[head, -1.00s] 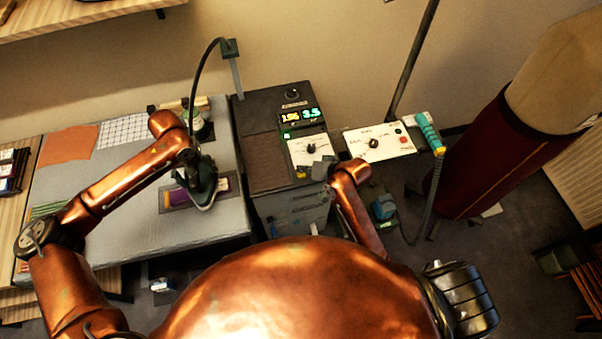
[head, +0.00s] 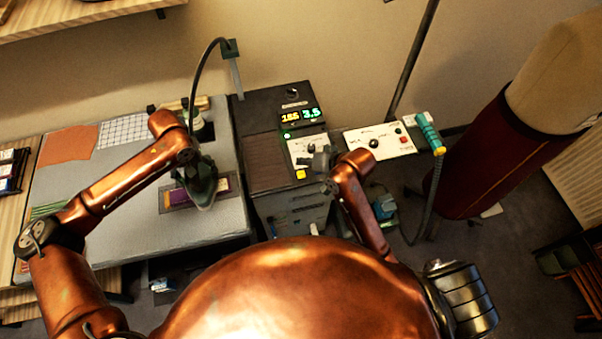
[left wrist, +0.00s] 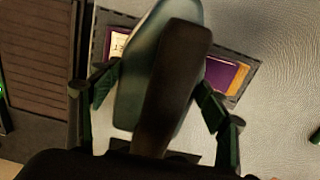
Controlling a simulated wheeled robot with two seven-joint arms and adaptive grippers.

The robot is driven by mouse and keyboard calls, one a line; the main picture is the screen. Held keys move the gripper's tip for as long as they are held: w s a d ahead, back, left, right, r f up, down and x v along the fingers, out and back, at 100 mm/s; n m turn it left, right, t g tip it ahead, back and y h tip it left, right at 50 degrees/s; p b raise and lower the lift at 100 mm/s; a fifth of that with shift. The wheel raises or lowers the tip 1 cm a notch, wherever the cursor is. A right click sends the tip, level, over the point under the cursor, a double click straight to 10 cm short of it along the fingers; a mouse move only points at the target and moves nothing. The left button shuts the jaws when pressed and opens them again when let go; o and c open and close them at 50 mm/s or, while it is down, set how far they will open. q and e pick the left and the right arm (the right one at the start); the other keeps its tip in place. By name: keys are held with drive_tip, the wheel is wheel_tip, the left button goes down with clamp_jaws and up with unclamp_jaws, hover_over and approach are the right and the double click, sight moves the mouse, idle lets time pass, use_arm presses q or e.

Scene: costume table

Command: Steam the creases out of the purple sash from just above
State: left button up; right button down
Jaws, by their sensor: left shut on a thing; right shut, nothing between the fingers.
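The purple sash (head: 224,186) lies on a dark mat (head: 166,202) on the grey padded board, with a yellow-orange strip along its edge. My left gripper (left wrist: 158,100) is shut on the handle of a dark green iron (head: 204,190). The iron is over the sash and hides its middle; I cannot tell whether its sole touches the cloth. In the left wrist view, purple ends of the sash (left wrist: 222,74) and a white label (left wrist: 117,44) show on both sides of the iron. My right gripper (head: 325,160) is shut and empty, in front of the station's dial panel.
The station (head: 262,107) right of the board has a lit display (head: 300,116). A hose arches from a post to the iron. A white control box (head: 378,143) and a teal hand tool (head: 429,132) are further right. Orange cloth (head: 68,145) and checked cloth (head: 124,133) lie behind my left arm.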

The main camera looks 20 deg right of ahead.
use_arm(q)
drive_tip(key=shift+w+r, duration=0.1)
drive_tip(key=shift+r, duration=0.05)
use_arm(e)
drive_tip(key=shift+r, duration=0.1)
